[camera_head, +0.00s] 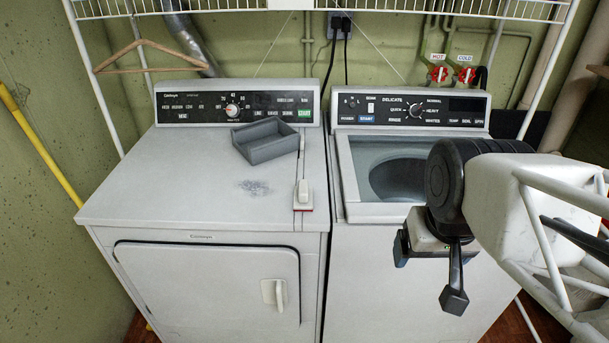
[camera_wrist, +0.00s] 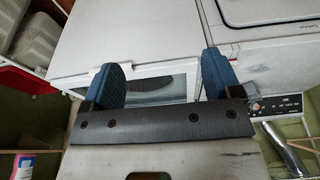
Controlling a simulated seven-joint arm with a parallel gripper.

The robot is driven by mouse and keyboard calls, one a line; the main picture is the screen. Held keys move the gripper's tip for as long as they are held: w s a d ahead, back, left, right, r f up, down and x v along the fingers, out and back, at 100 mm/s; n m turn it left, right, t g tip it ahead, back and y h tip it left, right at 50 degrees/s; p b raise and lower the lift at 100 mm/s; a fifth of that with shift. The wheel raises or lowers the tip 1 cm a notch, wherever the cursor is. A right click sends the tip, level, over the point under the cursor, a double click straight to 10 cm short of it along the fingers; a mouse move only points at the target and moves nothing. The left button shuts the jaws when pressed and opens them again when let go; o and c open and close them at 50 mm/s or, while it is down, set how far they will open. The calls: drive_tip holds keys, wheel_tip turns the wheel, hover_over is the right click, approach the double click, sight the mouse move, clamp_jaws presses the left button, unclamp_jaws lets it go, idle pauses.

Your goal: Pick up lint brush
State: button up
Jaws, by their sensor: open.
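The lint brush (camera_head: 303,196), white with a red edge at its base, lies on top of the left machine near its right side. A grey open bin (camera_head: 266,141) sits behind it, and a grey lint patch (camera_head: 254,187) is to its left. My gripper (camera_wrist: 162,82) is open and empty, with two blue finger pads apart in the wrist view. In the head view my gripper (camera_head: 422,245) hangs in front of the right machine, to the right of the brush and apart from it.
The left machine's top (camera_head: 160,190) is mostly clear. The right machine (camera_head: 372,260) has an open-looking lid area with a dark drum. A wire shelf (camera_head: 230,8) with a wooden hanger (camera_head: 140,50) runs above. A yellow pole (camera_head: 40,145) leans at the left.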

drive_tip(key=shift+o, duration=1.2)
drive_tip(key=shift+w, duration=0.1)
drive_tip(key=n+g, duration=0.3)
drive_tip(key=n, duration=1.5)
hover_over(303, 186)
drive_tip(key=f, duration=0.8)
drive_tip(key=shift+s+d+f, duration=0.2)
drive_tip(key=shift+w+a+f, duration=0.2)
drive_tip(key=shift+a, duration=0.05)
drive_tip(key=shift+f, duration=1.25)
